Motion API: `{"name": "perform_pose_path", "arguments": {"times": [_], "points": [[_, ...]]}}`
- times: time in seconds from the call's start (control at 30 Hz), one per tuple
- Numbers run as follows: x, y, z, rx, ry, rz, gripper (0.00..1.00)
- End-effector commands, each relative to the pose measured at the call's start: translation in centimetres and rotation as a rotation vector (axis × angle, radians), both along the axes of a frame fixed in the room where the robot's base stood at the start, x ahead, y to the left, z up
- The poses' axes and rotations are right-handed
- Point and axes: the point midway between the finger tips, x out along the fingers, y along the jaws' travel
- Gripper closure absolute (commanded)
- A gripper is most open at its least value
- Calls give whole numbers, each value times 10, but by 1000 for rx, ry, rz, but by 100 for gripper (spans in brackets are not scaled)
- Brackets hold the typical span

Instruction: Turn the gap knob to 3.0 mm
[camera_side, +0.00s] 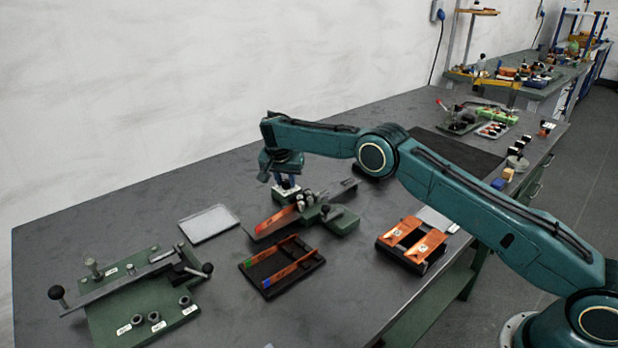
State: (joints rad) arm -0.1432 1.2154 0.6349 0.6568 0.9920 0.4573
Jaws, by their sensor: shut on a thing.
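My gripper (285,182) points down at the back end of a small green device near the middle of the bench. Its fingers are closed around the gap knob, which they mostly hide. A pale plate (287,194) with dark marks shows just under the fingertips. The marks are too small to read, so the knob's setting cannot be told. A copper strip (276,221) lies on the device's dark bed, and rollers (304,201) stand beside it.
A black rack with copper strips (291,261) lies in front, and a black holder with copper pieces (412,239) to the right. A pale tray (208,223) lies left. A green lever fixture (140,300) stands front left. Bare bench lies between them.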

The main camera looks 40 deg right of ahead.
Motion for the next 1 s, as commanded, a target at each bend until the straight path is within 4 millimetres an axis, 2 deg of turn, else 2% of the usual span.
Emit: {"name": "perform_pose_path", "arguments": {"times": [1.0], "points": [[1,-1,1,-1,-4,-71,99]]}}
